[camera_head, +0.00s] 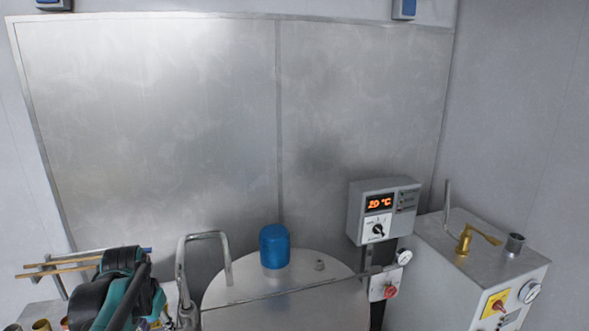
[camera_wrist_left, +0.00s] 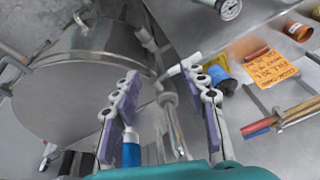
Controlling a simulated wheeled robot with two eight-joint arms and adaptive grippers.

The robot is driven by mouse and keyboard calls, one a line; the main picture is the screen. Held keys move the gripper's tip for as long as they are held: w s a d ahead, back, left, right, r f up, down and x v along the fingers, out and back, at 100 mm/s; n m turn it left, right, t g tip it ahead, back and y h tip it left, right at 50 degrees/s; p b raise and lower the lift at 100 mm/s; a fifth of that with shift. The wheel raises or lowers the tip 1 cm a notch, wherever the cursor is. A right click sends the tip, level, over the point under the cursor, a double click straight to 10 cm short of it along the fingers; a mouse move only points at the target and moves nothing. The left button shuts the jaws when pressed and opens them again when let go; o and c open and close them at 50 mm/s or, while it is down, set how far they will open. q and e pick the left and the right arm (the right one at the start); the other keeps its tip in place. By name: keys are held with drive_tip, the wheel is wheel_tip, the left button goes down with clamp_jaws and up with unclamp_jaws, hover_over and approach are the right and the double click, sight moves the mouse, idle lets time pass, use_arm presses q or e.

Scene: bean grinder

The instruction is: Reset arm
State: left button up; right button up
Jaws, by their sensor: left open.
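My left arm (camera_head: 122,295) shows in teal and black at the bottom left of the head view; its gripper cannot be made out there. In the left wrist view my left gripper (camera_wrist_left: 163,88) is open, with its two purple-padded fingers spread apart. A blue cylinder with a pale top (camera_wrist_left: 131,152) shows beyond the base of the left finger; how far below it lies is unclear. Nothing is clearly held between the fingers. My right gripper is in neither view.
A steel drum (camera_head: 300,308) with a blue cap (camera_head: 274,246) stands at centre. A control box (camera_head: 385,211) reading "20 °C" and a white machine (camera_head: 470,270) with a brass lever stand right. A rack of rods (camera_wrist_left: 283,117) and an orange note (camera_wrist_left: 270,66) are near the left gripper.

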use_arm(q)
drive_tip(key=s+d+f+t+b, duration=0.4)
drive_tip(key=s+d+f+b, duration=0.6)
drive_tip(key=s+d+f, duration=0.4)
wheel_tip(320, 180, down, 4)
drive_tip(key=shift+s+d+n+h+b, duration=0.3)
drive_tip(key=shift+s+n+h+b, duration=0.1)
drive_tip(key=shift+s, duration=0.4)
